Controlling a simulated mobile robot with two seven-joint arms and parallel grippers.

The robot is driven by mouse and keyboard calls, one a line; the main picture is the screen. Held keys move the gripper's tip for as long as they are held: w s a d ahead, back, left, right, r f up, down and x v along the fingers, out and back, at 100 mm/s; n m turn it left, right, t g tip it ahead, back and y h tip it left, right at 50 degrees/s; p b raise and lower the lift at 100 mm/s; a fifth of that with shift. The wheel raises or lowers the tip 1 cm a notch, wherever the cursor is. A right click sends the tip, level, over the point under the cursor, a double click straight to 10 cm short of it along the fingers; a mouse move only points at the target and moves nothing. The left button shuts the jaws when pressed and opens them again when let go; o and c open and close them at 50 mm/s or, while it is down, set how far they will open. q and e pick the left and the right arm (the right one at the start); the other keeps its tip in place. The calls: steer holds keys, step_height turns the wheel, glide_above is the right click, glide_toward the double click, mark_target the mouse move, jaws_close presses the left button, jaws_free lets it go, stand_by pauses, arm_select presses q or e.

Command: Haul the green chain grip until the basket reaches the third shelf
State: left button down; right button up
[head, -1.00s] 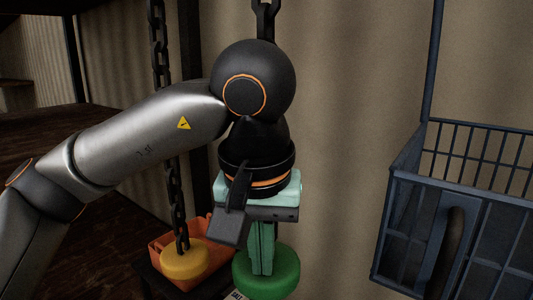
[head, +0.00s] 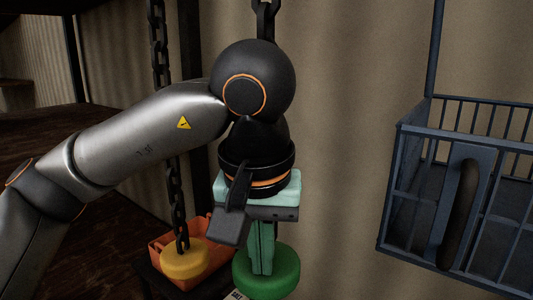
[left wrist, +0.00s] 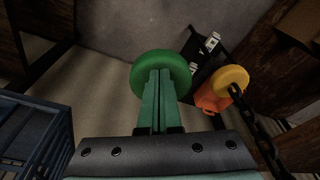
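The green chain grip (head: 272,274) is a round green disc below my left gripper (head: 261,272). In the left wrist view the green chain grip (left wrist: 161,70) sits at the tips of my left gripper (left wrist: 158,85). Its pale green fingers are close together on the grip; the exact contact is partly hidden. A dark chain (head: 265,18) shows above my wrist, its lower part hidden behind my arm. The blue-grey basket (head: 400,195) hangs at the right, with an upright dark handle in its front, and also shows in the left wrist view (left wrist: 35,125). My right gripper is not in view.
A yellow grip (head: 185,259) hangs on another dark chain (head: 174,200) left of the green one. An orange bin (head: 165,246) stands behind it. A corrugated wall (head: 345,150) is behind. The space between the green grip and the basket looks clear.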

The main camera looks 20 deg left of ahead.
mark_target(262, 280)
arm_select(q)
steer(key=shift+f+b, duration=2.1)
steer(key=shift+f, duration=0.7)
step_height(262, 280, up, 6)
steer(key=p, duration=0.5)
steer(key=shift+p, duration=0.3)
steer(key=shift+f, duration=0.15)
step_height(262, 280, up, 3)
steer(key=shift+f, duration=0.2)
steer(key=shift+r, duration=1.2)
steer(key=shift+s, duration=0.1)
